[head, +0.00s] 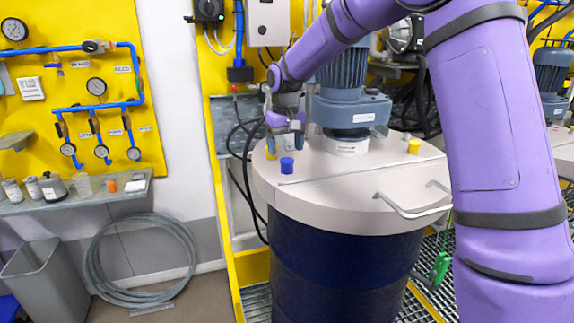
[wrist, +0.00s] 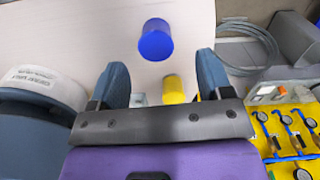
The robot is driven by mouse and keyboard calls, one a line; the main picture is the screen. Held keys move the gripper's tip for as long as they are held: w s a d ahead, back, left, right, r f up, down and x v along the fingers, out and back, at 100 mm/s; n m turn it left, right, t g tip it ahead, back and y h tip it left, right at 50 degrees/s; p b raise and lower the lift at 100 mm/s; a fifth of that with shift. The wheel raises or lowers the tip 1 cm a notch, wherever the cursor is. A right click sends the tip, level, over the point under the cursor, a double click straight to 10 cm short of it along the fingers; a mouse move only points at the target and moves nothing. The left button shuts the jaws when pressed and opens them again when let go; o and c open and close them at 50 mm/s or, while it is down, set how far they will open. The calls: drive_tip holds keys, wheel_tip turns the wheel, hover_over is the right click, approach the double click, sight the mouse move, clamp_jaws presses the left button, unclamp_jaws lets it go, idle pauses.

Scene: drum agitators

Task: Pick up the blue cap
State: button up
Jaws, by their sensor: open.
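The blue cap (head: 287,165) stands upright on the pale drum lid (head: 340,190), near its left front part. In the wrist view the blue cap (wrist: 156,43) lies beyond the fingertips, roughly midway between them. My gripper (head: 285,128) is above the lid, a little behind and above the cap in the head view. In the wrist view my gripper (wrist: 162,75) has its two dark blue fingers wide apart with nothing between the tips. The cap is apart from both fingers and fully visible.
A yellow cap (head: 414,146) stands on the lid at right; another yellow cap (wrist: 173,88) shows near the fingers in the wrist view. The agitator motor (head: 345,105) rises from the lid's middle, right of my gripper. A lid handle (head: 415,209) is at front right.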

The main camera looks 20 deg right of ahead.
sight(287, 159)
drive_tip(key=shift+d+f, duration=0.15)
drive_tip(key=shift+f, duration=1.15)
drive_tip(key=shift+d+f, duration=0.1)
drive_tip(key=shift+f, duration=1.15)
drive_tip(key=c, duration=1)
drive_tip(key=shift+r, duration=0.8)
wheel_tip(287, 159, up, 2)
drive_tip(key=s+d, duration=0.2)
drive_tip(key=s, duration=0.2)
drive_tip(key=s+d+r, duration=0.1)
drive_tip(key=s+d, duration=0.2)
drive_tip(key=s, duration=0.2)
drive_tip(key=s+d, duration=0.2)
drive_tip(key=s, duration=0.3)
drive_tip(key=shift+d+r, duration=0.2)
drive_tip(key=shift+d, duration=0.1)
